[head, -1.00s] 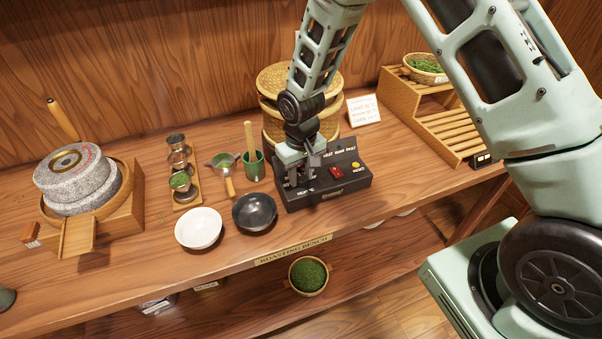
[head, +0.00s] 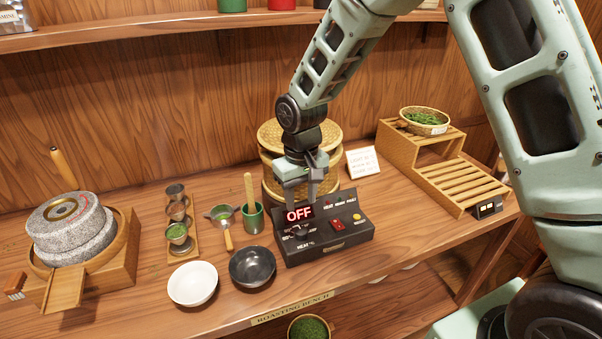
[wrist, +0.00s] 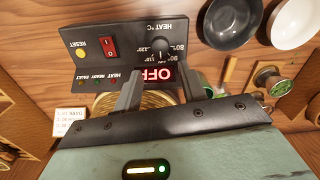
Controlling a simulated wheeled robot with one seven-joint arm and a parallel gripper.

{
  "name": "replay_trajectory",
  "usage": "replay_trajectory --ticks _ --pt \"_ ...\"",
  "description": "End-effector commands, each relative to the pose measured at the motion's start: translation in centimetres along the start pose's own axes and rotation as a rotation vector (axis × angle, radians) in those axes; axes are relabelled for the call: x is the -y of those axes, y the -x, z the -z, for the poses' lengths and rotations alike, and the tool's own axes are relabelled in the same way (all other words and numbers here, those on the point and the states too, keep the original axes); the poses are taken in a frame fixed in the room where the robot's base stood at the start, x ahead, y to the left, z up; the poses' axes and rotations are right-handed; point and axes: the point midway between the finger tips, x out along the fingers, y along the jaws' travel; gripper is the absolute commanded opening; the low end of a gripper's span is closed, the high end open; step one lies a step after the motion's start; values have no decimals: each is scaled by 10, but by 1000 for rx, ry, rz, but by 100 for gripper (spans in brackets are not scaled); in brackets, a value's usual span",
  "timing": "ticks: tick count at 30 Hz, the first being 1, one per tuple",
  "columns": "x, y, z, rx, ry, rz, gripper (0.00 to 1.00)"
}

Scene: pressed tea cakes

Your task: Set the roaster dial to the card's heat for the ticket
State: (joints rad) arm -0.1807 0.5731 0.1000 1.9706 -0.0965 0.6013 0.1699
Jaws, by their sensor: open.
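The black roaster control box (head: 350,240) stands on the bench and its red display (head: 299,214) reads OFF. Its heat dial (head: 300,233) is a dark knob at the box's left; it also shows in the wrist view (wrist: 161,56) with temperature marks around it. My gripper (head: 301,200) is open and empty above the dial side of the box, apart from the knob. In the wrist view its fingers (wrist: 148,92) are spread near the display. The white card (head: 362,162) stands behind the box; its lines are too small to read surely. I cannot pick out a ticket.
The box also has a red switch (head: 337,225) and a yellow reset button (head: 357,217). Woven baskets (head: 275,135) stand close behind. A black bowl (head: 252,267) and white bowl (head: 193,284) sit at left. A slatted wooden rack (head: 465,182) is at right.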

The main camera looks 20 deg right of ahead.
Motion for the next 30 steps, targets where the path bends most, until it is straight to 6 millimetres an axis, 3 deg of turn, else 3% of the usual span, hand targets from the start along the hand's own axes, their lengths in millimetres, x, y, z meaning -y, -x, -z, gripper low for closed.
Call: replay_trajectory --ticks 6,12,30 --pt "0 47 1 -6 0 1 41" --pt "0 72 1 -3 1 0 41" --pt "1 79 0 0 2 1 41"
